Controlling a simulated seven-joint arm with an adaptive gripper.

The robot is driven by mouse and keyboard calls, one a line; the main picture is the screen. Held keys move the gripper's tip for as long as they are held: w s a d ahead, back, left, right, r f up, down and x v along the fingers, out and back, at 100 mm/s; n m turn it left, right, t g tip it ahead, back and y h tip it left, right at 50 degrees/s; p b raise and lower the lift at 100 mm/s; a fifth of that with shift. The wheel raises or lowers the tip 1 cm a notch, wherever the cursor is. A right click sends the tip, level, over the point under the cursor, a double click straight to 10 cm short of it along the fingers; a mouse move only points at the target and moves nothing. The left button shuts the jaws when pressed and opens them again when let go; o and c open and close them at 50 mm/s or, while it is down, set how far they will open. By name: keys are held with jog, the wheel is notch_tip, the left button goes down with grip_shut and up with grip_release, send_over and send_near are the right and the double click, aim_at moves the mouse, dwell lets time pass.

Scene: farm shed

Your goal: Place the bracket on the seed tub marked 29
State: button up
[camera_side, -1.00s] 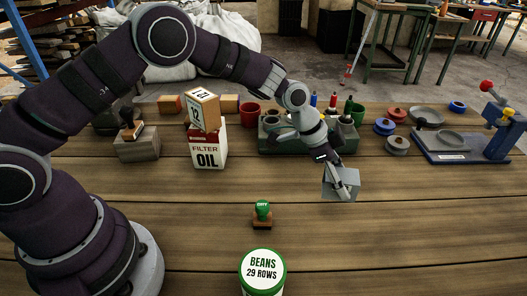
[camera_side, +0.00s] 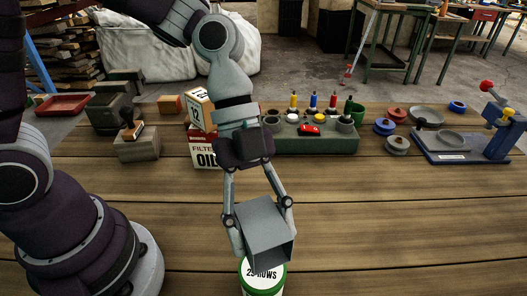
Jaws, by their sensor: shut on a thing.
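The bracket (camera_side: 263,226) is a grey, angular metal piece. My gripper (camera_side: 262,212) is shut on it, with a finger on each side. The seed tub (camera_side: 264,279) is white with a green rim, and its lid reads "29 ROWS" at the front edge of the table. The bracket hangs over the back of the tub's lid and hides the upper part of its label. I cannot tell whether the bracket touches the lid.
A filter oil box (camera_side: 204,154) with a numbered wooden block (camera_side: 200,108) on it stands behind my gripper. A green holder (camera_side: 335,143) with several coloured tools is at the back. A blue press (camera_side: 465,145) stands right. The table's right front is clear.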

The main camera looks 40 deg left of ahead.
notch_tip(320, 180, down, 6)
jog(key=shift+f, duration=0.1)
jog(key=o, duration=1.2)
jog(key=shift+w, duration=0.1)
jog(key=shift+r, duration=0.25)
jog(key=v, duration=1.2)
jog(key=s+a+r+n+t+y, duration=0.1)
jog(key=a+n+t+y, duration=0.5)
jog(key=n, duration=1.6)
jog(key=s+a+t, duration=0.1)
jog(key=a+t, duration=0.1)
jog(key=a, duration=0.3)
jog(key=shift+s+a+r+n, duration=0.2)
jog(key=shift+a+n, duration=0.1)
jog(key=shift+a, duration=0.1)
